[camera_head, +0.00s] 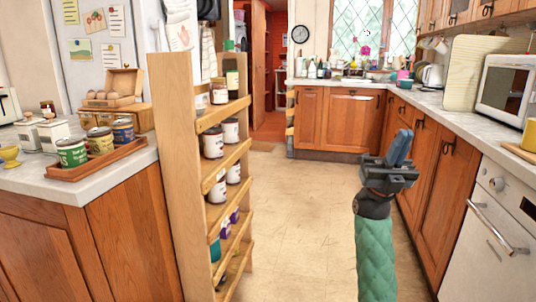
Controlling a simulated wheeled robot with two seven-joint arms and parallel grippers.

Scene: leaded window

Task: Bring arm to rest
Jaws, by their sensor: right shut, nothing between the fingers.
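My right gripper (398,149) is raised in front of me, right of the picture's middle, with its dark body and blue-grey fingers pointing up. The fingers are together, with nothing between them. My right arm, in a green quilted sleeve, comes up from the bottom edge below it. The gripper appears in front of the right-hand wooden cupboards and touches nothing that I can see. My left gripper is not in view.
A wooden shelf rack (171,180) with tins stands at the left, beside a counter holding a tray (98,160) of cans. An oven (488,235) and counter with a microwave (507,88) line the right. The tiled floor (305,215) between is clear.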

